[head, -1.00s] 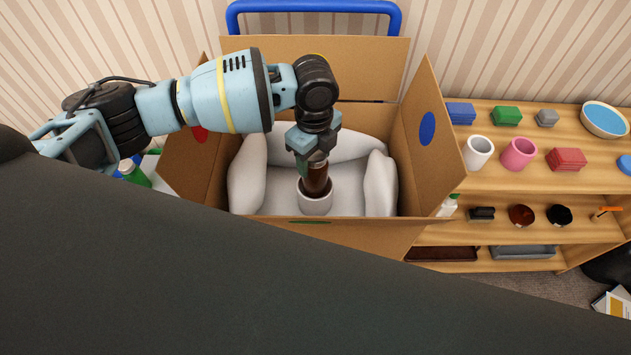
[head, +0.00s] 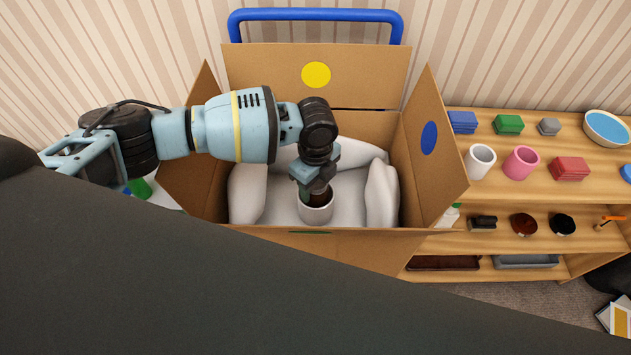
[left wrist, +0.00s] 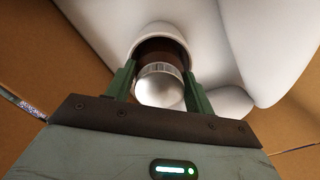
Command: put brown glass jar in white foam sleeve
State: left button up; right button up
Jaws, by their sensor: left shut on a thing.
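The brown glass jar (head: 322,197) is mostly inside the white foam sleeve (head: 316,213), which stands upright in the open cardboard box. Only the jar's upper part shows above the sleeve's rim. My left gripper (head: 318,187) points down and is shut on the jar near its top. In the left wrist view, the green fingers of the gripper (left wrist: 160,82) sit on both sides of the jar's silvery lid (left wrist: 160,88), with brown glass (left wrist: 160,52) beyond it and the sleeve's rim (left wrist: 160,28) around it. The jar's lower end is hidden. My right gripper is not in view.
The cardboard box (head: 270,240) has raised flaps and white padding (head: 382,192) around the sleeve. A wooden shelf (head: 450,182) at the right holds a white cup (head: 480,162), a pink cup (head: 521,163) and several small things. A blue rail (head: 315,15) stands behind the box.

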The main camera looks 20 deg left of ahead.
pick_arm(q)
jog(key=o, duration=1.5)
jog(key=shift+f, duration=0.1)
jog(key=shift+c, duration=0.2)
notch_tip(320, 180, up, 12)
